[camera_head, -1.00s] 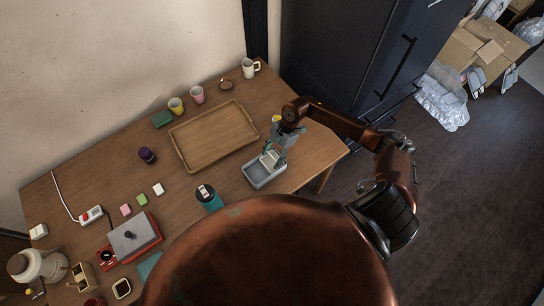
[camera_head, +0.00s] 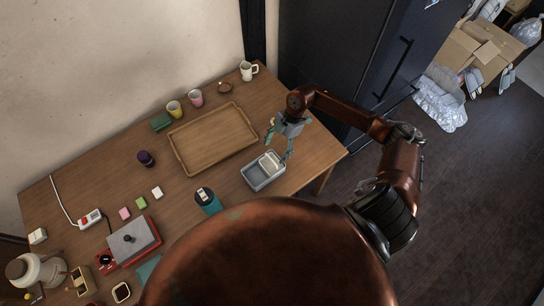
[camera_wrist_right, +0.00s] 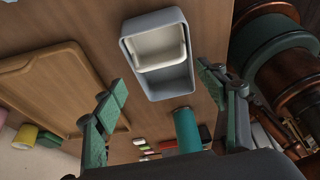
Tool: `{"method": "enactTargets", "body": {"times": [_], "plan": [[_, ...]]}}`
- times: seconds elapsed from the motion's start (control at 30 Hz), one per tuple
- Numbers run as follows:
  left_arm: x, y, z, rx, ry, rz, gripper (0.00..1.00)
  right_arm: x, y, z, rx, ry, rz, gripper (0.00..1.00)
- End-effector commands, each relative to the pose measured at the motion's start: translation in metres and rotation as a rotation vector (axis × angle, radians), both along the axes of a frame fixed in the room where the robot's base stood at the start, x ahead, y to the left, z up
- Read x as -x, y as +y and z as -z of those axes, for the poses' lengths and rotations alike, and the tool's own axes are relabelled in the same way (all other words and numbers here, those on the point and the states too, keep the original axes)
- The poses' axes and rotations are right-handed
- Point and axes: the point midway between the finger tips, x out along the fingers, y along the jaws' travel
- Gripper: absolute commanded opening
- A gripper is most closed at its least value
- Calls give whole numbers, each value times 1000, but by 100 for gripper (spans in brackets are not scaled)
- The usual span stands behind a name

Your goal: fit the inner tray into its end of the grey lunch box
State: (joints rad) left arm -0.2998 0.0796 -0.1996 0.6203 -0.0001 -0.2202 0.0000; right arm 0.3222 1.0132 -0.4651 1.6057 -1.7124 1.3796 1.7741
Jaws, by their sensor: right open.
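The grey lunch box (camera_head: 252,182) stands on the table near its right end. It also shows in the right wrist view (camera_wrist_right: 168,84). The pale inner tray (camera_head: 270,160) sits inside one end of the box, on the side nearer the cabinet. In the right wrist view the tray (camera_wrist_right: 160,44) looks about level, below or near the rim. The other end of the box is empty. My right gripper (camera_head: 278,146) is open and empty above the box, its fingers apart and clear of the tray. My left gripper is not seen.
A wooden serving tray (camera_head: 214,137) lies to the left of the box. A teal bottle (camera_head: 208,201) stands at the lower left. Cups (camera_head: 174,108) line the back edge. A dark cabinet (camera_head: 335,60) stands beyond the table's right end.

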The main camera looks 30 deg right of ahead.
Motion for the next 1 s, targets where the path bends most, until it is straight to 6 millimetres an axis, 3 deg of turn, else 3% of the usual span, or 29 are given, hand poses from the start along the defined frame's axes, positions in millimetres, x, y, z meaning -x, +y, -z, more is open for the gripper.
{"method": "enactTargets", "body": {"times": [0.1, 0.33, 1.0], "plan": [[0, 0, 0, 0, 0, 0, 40, -1, -10, -22, 2, -1, -1, 66], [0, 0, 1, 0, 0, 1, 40, -2, -20, -47, 1, 1, 0, 66], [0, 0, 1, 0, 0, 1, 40, -2, -22, -52, -1, 1, 1, 66]]}}
